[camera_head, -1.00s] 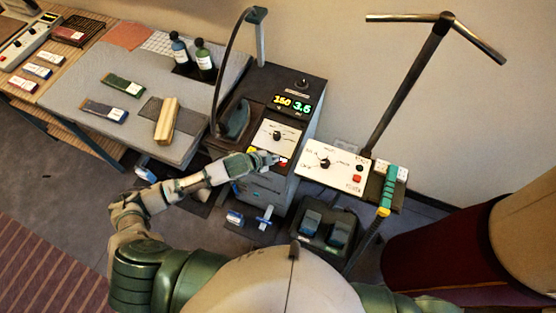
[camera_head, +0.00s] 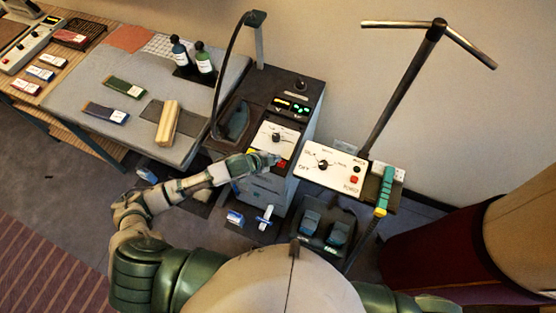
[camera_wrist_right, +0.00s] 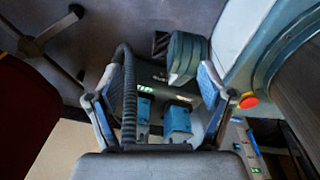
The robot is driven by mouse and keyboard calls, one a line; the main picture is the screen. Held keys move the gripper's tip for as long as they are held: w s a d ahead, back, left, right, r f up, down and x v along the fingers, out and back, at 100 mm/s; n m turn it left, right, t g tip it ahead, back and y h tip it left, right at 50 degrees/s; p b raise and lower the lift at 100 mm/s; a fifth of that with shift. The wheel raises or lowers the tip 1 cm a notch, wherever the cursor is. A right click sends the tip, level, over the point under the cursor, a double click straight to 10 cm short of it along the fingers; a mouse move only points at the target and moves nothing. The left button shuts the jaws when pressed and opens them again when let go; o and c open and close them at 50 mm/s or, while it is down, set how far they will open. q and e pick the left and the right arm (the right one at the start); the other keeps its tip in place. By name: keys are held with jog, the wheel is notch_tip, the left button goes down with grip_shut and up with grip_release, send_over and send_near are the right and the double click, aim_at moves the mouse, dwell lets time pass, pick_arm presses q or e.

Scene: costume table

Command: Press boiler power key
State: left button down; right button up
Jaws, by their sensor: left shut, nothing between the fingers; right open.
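The boiler unit (camera_head: 291,92) is a dark-topped cabinet beside the ironing table. Its white front panel (camera_head: 265,136) carries a black knob (camera_head: 276,137), with a red key (camera_head: 281,163) at the lower edge. Its display (camera_head: 291,106) shows short yellow and green marks. My left gripper (camera_head: 274,159) is shut and empty, with its tip at the red key; whether it touches cannot be told. In the right wrist view my right gripper (camera_wrist_right: 158,90) is open and empty, its fingers spread above the foot pedals; it is out of the head view.
A second white panel (camera_head: 336,176) with a knob and red button stands to the right, by a T-topped pole (camera_head: 405,85). Foot pedals (camera_head: 325,229) lie below. The grey table (camera_head: 150,75) holds two bottles (camera_head: 191,57) and a wooden block (camera_head: 168,122).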

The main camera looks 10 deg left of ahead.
aim_at(278, 164)
pick_arm(q)
jog(key=shift+d+r, duration=0.25)
jog(key=shift+d, duration=0.6)
jog(key=shift+r+p, duration=0.4)
jog(key=shift+p, duration=0.05)
jog(key=shift+a+r+p, duration=0.15)
jog(key=shift+r+p, duration=1.1)
jog(key=shift+p, duration=0.1)
jog(key=shift+a+r+p, duration=0.15)
jog(key=shift+r+p, duration=1.1)
jog(key=shift+p, duration=0.1)
pick_arm(e)
notch_tip(278, 164, up, 6)
jog(key=d, duration=0.2)
jog(key=shift+w+d+r, duration=0.15)
jog(key=shift+d+r, duration=0.1)
jog(key=shift+d, duration=0.15)
